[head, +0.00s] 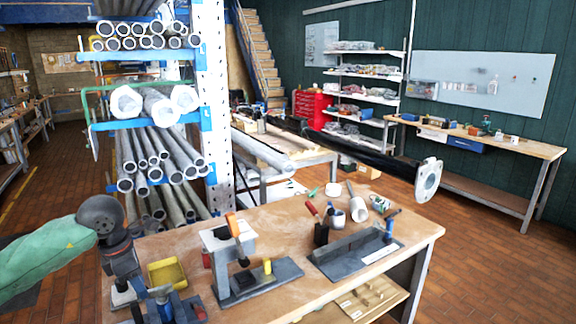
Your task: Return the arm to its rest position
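My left arm comes in from the left edge in a green sleeve. Its dark wrist bends down to my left gripper (123,292), low over the left front corner of the workbench (290,210). The fingers are small and dark here, and I cannot tell whether they are open or shut. No held object is clear. My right gripper is not in view. A long black mast (360,152) reaches across behind the bench, with a pale round flange (428,180) at its right end. The flange is well apart from my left gripper.
Close to my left gripper are a yellow tray (167,272) and a blue vise (168,304). A grey press stand (232,262) and a grey fixture (355,254) stand farther right. A pipe rack (207,90) rises behind the bench. Open brick-coloured floor (480,262) lies to the right.

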